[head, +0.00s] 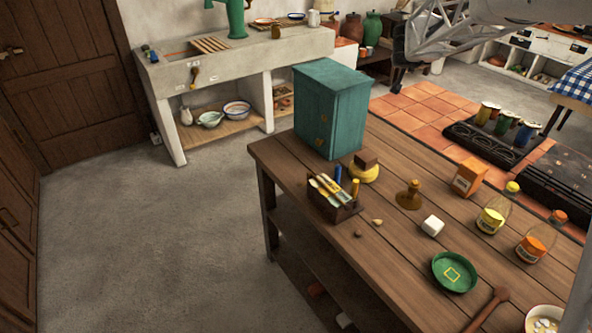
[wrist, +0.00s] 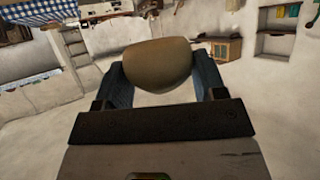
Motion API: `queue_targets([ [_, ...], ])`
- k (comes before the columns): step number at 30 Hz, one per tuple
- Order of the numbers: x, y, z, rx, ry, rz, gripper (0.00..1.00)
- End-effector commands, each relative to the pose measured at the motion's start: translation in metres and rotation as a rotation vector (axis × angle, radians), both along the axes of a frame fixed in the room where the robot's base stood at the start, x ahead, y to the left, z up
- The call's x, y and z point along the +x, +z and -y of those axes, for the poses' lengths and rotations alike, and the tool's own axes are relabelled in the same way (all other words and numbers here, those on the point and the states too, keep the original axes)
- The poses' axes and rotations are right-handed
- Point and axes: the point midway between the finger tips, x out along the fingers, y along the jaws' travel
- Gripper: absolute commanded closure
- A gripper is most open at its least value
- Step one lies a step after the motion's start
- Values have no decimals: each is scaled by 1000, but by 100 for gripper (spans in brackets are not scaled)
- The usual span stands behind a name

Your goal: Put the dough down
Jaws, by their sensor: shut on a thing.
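The dough (wrist: 158,65) shows in the wrist view as a smooth, tan, rounded lump. My gripper (wrist: 163,78) is shut on it, with one dark blue-grey finger on each side. The dough is held up in the air, with the room's floor and walls behind it. In the head view only part of my arm shows at the top right, and I cannot make out the dough there.
The wooden table (head: 318,228) holds a teal cabinet (head: 332,110), a cutlery box (head: 332,198), a white block (head: 432,226), a green dish (head: 454,272), jars and an orange box (head: 469,178). A stone counter (head: 228,68) stands behind. The floor at left is clear.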

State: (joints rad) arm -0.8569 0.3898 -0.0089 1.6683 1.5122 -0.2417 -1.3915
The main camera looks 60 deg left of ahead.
Motion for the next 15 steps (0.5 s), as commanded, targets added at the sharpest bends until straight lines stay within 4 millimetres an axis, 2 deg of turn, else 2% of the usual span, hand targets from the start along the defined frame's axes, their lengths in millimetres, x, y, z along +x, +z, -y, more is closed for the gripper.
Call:
queue_targets([
  [3, -32, -1, -25, 0, 24, 0, 49],
  [15, -138, -6, -95, 0, 98, 0, 49],
])
